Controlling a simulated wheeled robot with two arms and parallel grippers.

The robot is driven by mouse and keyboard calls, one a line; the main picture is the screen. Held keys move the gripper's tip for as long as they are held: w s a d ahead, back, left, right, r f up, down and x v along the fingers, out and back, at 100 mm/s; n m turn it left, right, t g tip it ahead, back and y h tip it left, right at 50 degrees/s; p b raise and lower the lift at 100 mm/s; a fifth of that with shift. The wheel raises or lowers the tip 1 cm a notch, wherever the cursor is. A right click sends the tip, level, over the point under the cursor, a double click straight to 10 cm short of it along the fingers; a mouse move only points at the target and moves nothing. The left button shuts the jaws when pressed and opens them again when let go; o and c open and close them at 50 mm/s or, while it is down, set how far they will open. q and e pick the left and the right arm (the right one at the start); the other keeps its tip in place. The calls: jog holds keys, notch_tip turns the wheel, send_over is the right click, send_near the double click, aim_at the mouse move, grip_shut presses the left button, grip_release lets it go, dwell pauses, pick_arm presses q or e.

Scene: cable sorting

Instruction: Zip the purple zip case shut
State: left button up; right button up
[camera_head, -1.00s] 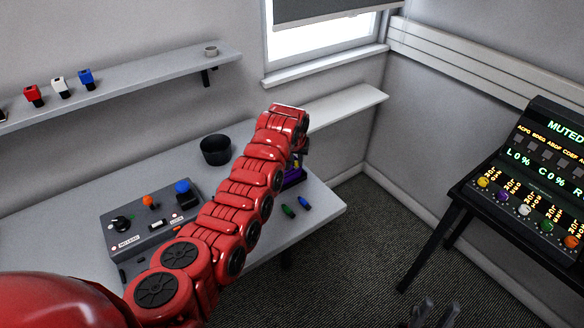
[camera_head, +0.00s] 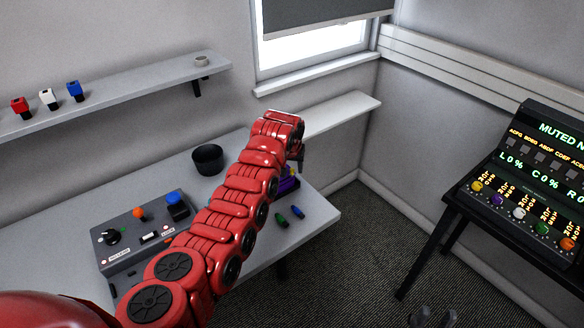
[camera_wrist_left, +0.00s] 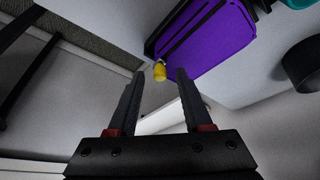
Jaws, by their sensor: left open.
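The purple zip case (camera_head: 288,184) lies near the right end of the table, mostly hidden behind my left arm in the head view. In the left wrist view the case (camera_wrist_left: 207,42) shows a dark edge strip and a small yellow pull tab (camera_wrist_left: 160,71) at its near corner. My left gripper (camera_wrist_left: 161,75) is open, with the yellow tab in line with the gap between its fingertips. I cannot tell whether they touch it. In the head view my left gripper (camera_head: 299,160) is above the case. Dark tips at the bottom edge look like my right gripper (camera_head: 434,317).
A black cup (camera_head: 207,160) and a grey control box (camera_head: 140,235) stand on the table. Small green (camera_head: 281,218) and blue (camera_head: 298,213) pieces lie near its front right edge. A wall shelf (camera_head: 130,92) is behind; a lit console (camera_head: 530,190) stands right.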

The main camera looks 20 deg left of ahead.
pick_arm(q)
jog(key=a+b+v, duration=0.1)
jog(key=v, duration=1.6)
jog(key=shift+d, duration=0.4)
jog(key=shift+d, duration=0.1)
